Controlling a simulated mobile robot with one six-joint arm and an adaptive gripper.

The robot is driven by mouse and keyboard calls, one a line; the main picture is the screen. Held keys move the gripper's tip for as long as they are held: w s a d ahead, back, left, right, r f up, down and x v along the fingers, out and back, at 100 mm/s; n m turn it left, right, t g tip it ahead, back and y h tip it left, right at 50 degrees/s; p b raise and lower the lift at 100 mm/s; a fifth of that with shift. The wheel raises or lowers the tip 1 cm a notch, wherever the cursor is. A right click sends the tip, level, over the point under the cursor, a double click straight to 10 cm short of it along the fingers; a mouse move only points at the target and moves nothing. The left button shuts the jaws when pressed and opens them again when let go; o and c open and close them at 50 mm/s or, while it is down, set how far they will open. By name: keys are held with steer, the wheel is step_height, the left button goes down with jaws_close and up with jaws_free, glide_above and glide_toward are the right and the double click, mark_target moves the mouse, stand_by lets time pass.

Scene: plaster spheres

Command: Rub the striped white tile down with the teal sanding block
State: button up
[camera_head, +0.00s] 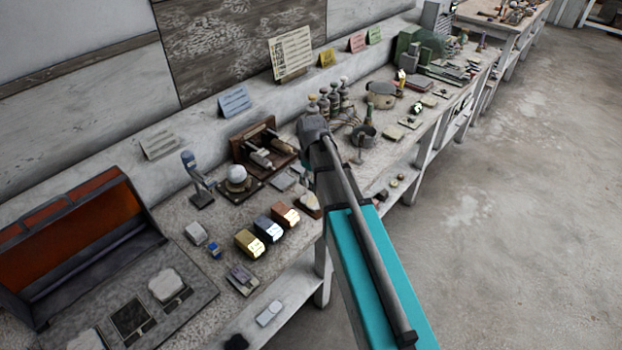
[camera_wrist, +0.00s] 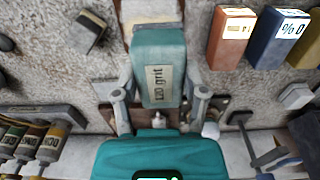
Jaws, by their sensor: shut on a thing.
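The teal sanding block (camera_wrist: 158,62), labelled "120 grit", is between the two fingers of my gripper (camera_wrist: 160,92) in the wrist view. My gripper is shut on it. A pale, brown-edged piece (camera_wrist: 148,10) lies just beyond the block and is partly hidden by it. I cannot make out stripes, so I cannot tell whether it is the white tile. In the head view a pale piece on a brown base (camera_head: 309,203) lies beside my arm, near the bench's front edge. My arm hides the gripper and block there.
Gold (camera_head: 249,243), blue (camera_head: 268,229) and copper (camera_head: 286,215) blocks stand on the bench left of my arm. A white sphere (camera_head: 236,173) sits on a stand behind them. A wooden rack (camera_head: 262,148) and several bottles (camera_head: 334,97) stand farther back.

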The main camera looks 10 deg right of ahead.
steer(key=shift+f, duration=0.15)
steer(key=b, duration=0.5)
glide_above(314, 203)
steer(key=w, duration=0.1)
steer(key=shift+a+f, duration=0.15)
steer(key=shift+f, duration=1.05)
steer(key=shift+a+f, duration=0.1)
steer(key=shift+f, duration=1.05)
steer(key=shift+f, duration=0.1)
steer(key=shift+f+b, duration=0.5)
steer(key=shift+b, duration=0.1)
steer(key=shift+f+b, duration=0.65)
steer(key=shift+f, duration=0.05)
steer(key=shift+r, duration=0.1)
steer(key=shift+s+d, duration=0.25)
steer(key=shift+s, duration=0.15)
steer(key=shift+s, duration=0.1)
